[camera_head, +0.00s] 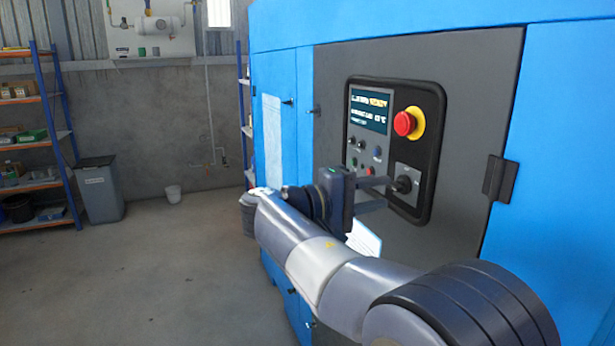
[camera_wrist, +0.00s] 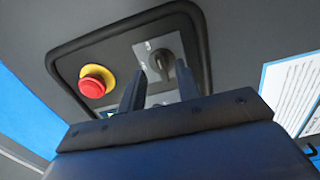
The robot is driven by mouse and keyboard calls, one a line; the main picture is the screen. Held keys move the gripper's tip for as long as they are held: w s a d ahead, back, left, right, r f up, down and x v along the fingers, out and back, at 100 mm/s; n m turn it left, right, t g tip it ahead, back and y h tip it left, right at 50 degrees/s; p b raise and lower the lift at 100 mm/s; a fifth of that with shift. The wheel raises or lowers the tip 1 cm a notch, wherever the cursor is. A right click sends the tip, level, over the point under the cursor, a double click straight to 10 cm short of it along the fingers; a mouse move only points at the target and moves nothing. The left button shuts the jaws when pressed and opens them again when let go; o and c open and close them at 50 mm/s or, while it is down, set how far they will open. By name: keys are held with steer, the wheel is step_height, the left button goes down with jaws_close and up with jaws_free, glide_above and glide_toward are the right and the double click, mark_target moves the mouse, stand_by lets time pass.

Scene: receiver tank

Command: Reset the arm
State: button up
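My gripper (camera_head: 388,193) is in front of the dark control panel (camera_head: 361,92) on the blue machine, pointing at its lower right part. In the wrist view the two fingers of my gripper (camera_wrist: 160,68) stand apart, with a black rotary knob (camera_wrist: 161,61) showing between and beyond their tips. The knob (camera_head: 404,184) is close to the fingertips in the head view. I cannot tell whether a finger touches it. My arm reaches in from the lower right.
A red emergency button on a yellow collar (camera_head: 404,123) sits above the knob, near the fingers; a display (camera_head: 370,111) is to its left. A door handle (camera_head: 500,179) juts out at right. Open floor (camera_head: 150,270), a grey bin (camera_head: 99,190) and shelves (camera_head: 38,186) lie left.

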mark_target(395, 190)
steer(key=x, duration=0.4)
steer(key=shift+r+n+p, duration=0.3)
steer(key=shift+n+p, duration=0.1)
steer(key=shift+p, duration=0.25)
steer(key=n+p, duration=0.4)
steer(key=shift+a+r+n, duration=0.1)
steer(key=shift+r+n, duration=0.15)
steer(key=shift+n, duration=0.05)
steer(key=n+p, duration=0.2)
steer(key=shift+w+r+n+p, duration=0.1)
steer(key=shift+w+n+p, duration=0.05)
steer(key=shift+n+p, duration=0.25)
steer(key=shift+w+a+n+p, duration=0.1)
steer(key=shift+n+p, duration=0.75)
steer(key=shift+n, duration=0.75)
